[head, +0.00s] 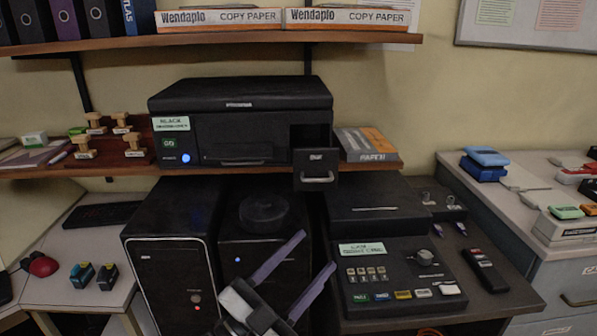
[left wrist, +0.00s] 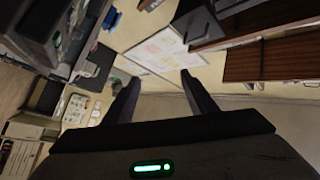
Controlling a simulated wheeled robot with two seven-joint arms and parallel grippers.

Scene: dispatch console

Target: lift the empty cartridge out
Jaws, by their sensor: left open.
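A black printer (head: 240,120) stands on the wooden shelf, with a pale green label and a lit blue button on its front. At its right front is a dark bay (head: 309,134). A small panel with a handle (head: 316,171) sits low in front of the bay. I cannot make out a cartridge inside the dark bay. My left gripper (head: 317,250) is open and empty, below the panel and in front of the dark towers. Its two spread fingers also show in the left wrist view (left wrist: 160,92), with nothing between them. My right gripper is not in view.
A control console (head: 395,272) with switches is right of my gripper.

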